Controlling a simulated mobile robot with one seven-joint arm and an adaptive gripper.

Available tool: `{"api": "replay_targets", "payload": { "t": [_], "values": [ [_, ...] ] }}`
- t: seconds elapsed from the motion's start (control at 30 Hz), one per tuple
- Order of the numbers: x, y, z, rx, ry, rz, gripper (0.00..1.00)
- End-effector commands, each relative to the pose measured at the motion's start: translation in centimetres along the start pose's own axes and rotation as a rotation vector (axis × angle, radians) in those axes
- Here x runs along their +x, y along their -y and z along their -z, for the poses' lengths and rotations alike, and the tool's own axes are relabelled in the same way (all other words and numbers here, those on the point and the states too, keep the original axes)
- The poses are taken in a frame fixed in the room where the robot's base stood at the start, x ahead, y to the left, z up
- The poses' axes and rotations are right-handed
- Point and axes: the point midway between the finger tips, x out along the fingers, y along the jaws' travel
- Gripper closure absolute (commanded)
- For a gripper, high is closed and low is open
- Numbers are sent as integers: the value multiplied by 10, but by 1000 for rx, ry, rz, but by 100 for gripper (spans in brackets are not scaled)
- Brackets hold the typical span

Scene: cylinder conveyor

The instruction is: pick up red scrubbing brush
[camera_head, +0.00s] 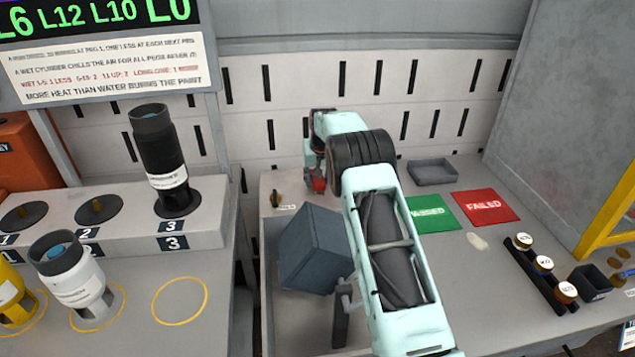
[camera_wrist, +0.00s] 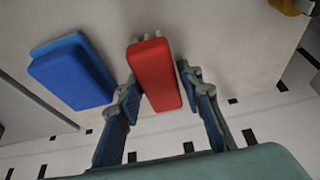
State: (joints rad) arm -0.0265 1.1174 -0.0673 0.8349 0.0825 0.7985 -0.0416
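The red scrubbing brush (camera_wrist: 153,78) lies between the two fingers of my gripper (camera_wrist: 158,80) in the wrist view, bristle tips showing at its upper end. The fingers stand apart on either side of it. A small gap shows on the right; on the left I cannot tell whether finger and brush touch. In the head view a small red patch (camera_head: 319,185) shows below the end of my arm, near the back wall; my fingers are mostly hidden there. A blue brush or block (camera_wrist: 75,72) lies left of the red one in the wrist view.
A dark blue-grey box (camera_head: 313,250) sits tilted in the bay left of my arm. Green (camera_head: 432,214) and red FAILED (camera_head: 486,206) mats and a grey tray (camera_head: 433,172) lie to the right. The slotted back wall (camera_head: 290,80) stands close behind my gripper.

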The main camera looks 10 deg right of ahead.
Motion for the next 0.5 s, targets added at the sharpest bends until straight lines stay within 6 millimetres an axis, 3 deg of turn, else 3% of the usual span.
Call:
{"api": "replay_targets", "payload": {
  "t": [0.03, 0.27, 0.5],
  "values": [
    [0, 0, 0, 0, 0, 0, 74],
    [0, 0, 0, 0, -1, 0, 99],
    [-1, 0, 1, 0, -1, 0, 100]
  ]
}}
